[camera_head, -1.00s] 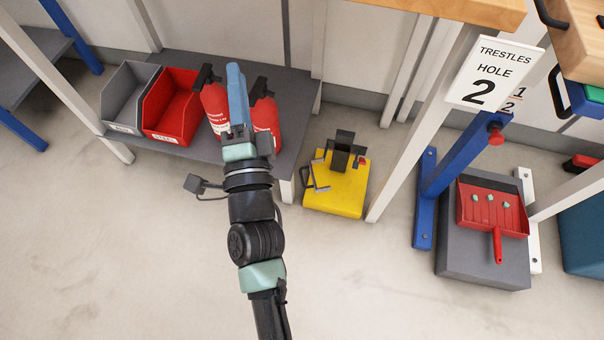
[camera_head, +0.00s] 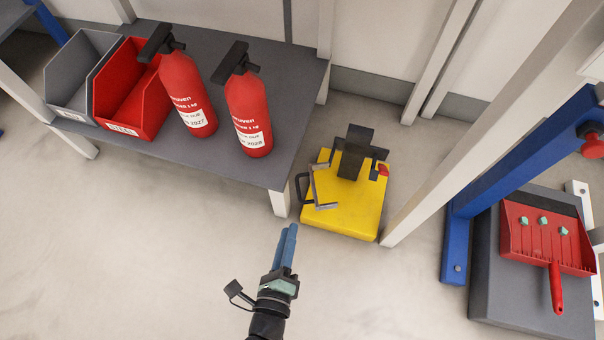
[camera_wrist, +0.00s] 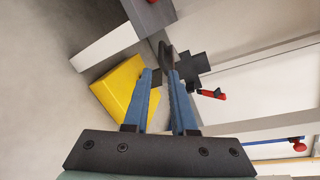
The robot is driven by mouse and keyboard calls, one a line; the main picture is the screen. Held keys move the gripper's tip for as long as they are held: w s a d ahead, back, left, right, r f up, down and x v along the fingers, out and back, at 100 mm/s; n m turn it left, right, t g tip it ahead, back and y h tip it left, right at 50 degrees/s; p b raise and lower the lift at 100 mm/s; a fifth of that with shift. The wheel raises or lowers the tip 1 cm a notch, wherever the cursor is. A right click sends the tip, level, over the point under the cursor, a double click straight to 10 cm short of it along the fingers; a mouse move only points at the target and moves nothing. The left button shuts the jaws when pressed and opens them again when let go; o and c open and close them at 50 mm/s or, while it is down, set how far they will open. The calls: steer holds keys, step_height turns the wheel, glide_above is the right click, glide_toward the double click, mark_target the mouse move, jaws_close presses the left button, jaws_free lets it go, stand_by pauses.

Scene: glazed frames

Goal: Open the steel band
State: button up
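A yellow block (camera_head: 345,205) stands on the floor beside the grey bench, with a dark upright post (camera_head: 354,152) and a small red part (camera_head: 383,170) on it. A bent grey metal bar (camera_head: 320,190), which may be the steel band, sits at its left side, next to a dark handle (camera_head: 300,187). My gripper (camera_head: 290,228) is in front and to the left of the block, apart from it, with blue fingers. In the wrist view my gripper (camera_wrist: 160,74) has a gap between its fingers and holds nothing. The yellow block (camera_wrist: 122,88) lies beyond them; the bar is not clear there.
The grey bench (camera_head: 290,130) with its white leg (camera_head: 281,203) is left of the block. It bears two fire extinguishers (camera_head: 248,108) and two bins. A white post (camera_head: 470,140) rises close on the right, with a blue trestle (camera_head: 500,165) beyond. The floor in front is clear.

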mark_target(298, 190)
steer(key=b+x, duration=0.4)
steer(key=x, duration=0.8)
steer(key=shift+w, duration=0.25)
jaws_close()
stand_by(0.9)
